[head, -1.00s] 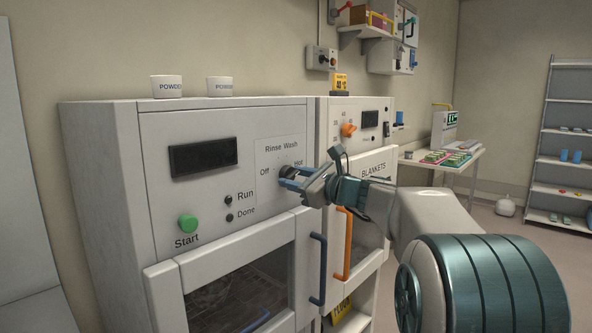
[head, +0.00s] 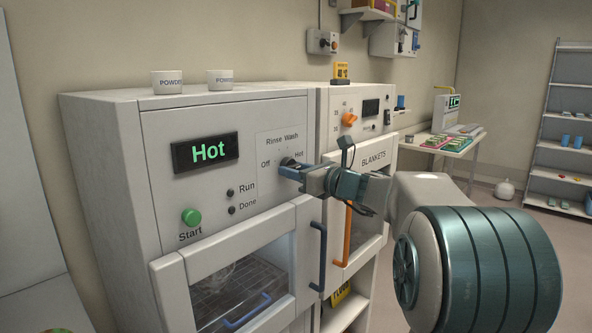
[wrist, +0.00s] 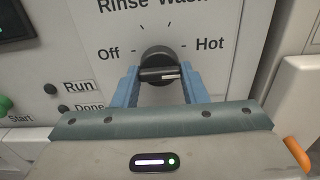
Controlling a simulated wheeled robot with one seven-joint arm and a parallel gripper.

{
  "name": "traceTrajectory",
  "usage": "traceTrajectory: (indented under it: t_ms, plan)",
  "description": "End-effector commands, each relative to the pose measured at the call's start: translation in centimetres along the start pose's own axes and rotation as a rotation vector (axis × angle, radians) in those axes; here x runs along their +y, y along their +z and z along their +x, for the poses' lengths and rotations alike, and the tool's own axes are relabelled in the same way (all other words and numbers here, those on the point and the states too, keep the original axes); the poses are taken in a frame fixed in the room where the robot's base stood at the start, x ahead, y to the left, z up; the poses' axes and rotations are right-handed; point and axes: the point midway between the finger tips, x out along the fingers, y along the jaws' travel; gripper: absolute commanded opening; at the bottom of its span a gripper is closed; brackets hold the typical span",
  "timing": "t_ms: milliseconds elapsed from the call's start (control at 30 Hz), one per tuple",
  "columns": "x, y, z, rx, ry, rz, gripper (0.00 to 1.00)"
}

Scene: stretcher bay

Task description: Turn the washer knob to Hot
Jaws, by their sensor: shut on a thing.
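The washer (head: 125,140) stands at the left with a display (head: 205,152) that reads "Hot" in green. Its black knob (wrist: 157,66) sits on a dial marked Off, Rinse, Wash and Hot. In the wrist view the knob's white mark lies on the right, toward Hot. My gripper (wrist: 158,82) is shut on the knob, with one blue finger on each side of it. In the head view my gripper (head: 287,170) reaches the dial from the right and hides much of the knob.
A green Start button (head: 190,217) and the Run and Done lamps are on the washer's panel. The blue door handle (head: 322,258) stands out below my gripper. A blanket cabinet (head: 383,152) with an orange knob (head: 349,120) adjoins on the right.

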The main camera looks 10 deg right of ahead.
Motion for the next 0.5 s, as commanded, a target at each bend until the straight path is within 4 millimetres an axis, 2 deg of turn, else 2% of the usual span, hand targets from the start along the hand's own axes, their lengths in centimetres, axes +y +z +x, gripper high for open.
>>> traceTrajectory:
  t_ms: [167,200,233,267,500]
  plan:
    - [0.03,-0.22,0.02,0.003,0.001,0.002,0.16]
    - [0.03,-0.21,0.02,0.003,0.001,0.002,0.47]
    - [0.03,-0.2,0.02,0.003,0.001,0.002,0.56]
    - [0.03,-0.19,0.03,0.003,0.001,0.002,0.6]
    - [0.01,-0.08,0.0,0.001,0.0,0.0,0.6]
